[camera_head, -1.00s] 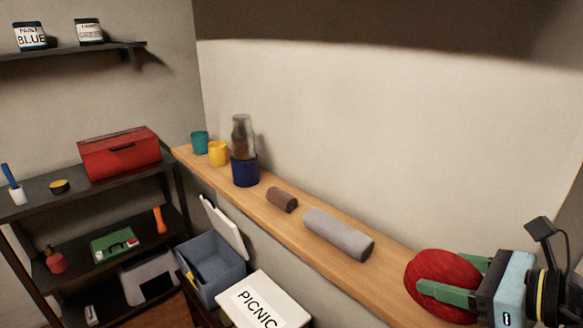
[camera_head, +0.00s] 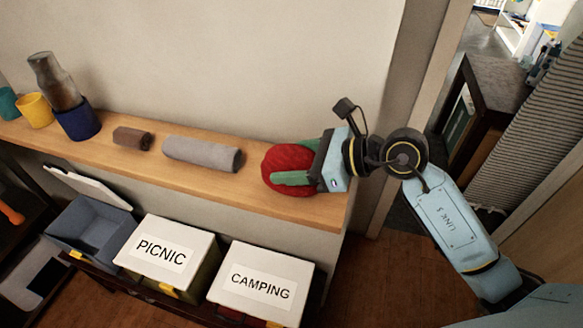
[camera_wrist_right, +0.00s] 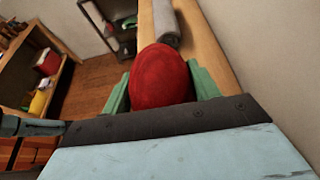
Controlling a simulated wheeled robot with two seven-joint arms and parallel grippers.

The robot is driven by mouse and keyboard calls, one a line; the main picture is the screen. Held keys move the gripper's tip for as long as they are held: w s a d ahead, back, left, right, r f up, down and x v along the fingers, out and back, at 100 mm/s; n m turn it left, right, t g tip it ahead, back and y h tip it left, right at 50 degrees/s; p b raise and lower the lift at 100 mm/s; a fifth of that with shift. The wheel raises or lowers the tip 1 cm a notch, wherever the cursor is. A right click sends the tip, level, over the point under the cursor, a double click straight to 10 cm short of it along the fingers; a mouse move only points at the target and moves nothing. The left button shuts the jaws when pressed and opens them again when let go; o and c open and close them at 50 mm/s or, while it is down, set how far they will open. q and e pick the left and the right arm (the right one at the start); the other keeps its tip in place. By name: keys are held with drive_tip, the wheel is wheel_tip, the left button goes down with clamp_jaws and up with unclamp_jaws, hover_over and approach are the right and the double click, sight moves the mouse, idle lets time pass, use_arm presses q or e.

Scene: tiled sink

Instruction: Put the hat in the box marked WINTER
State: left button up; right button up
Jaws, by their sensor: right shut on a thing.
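The red hat (camera_head: 277,160) is at the right end of the wooden ledge in the head view. My right gripper (camera_head: 285,164) is shut on it, with green fingers on either side. The hat also shows in the right wrist view (camera_wrist_right: 160,75), between the fingers. I cannot tell whether it touches the ledge. Below the ledge are a white-lidded box marked PICNIC (camera_head: 165,250), another marked CAMPING (camera_head: 262,281), and a grey-blue box (camera_head: 90,232) with its lid raised. No label shows on the open box, and the word WINTER is not visible. My left gripper is not in view.
The wooden ledge (camera_head: 235,190) carries a grey roll (camera_head: 202,153), a smaller brown roll (camera_head: 132,137), a blue pot (camera_head: 78,122) with a glass-like vessel above it, and yellow (camera_head: 36,110) and teal cups. A wall stands behind. Open floor (camera_head: 375,280) lies to the right.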

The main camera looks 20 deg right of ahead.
drive_tip(key=shift+f, duration=1.25)
drive_tip(key=shift+f, duration=0.1)
drive_tip(key=o, duration=1)
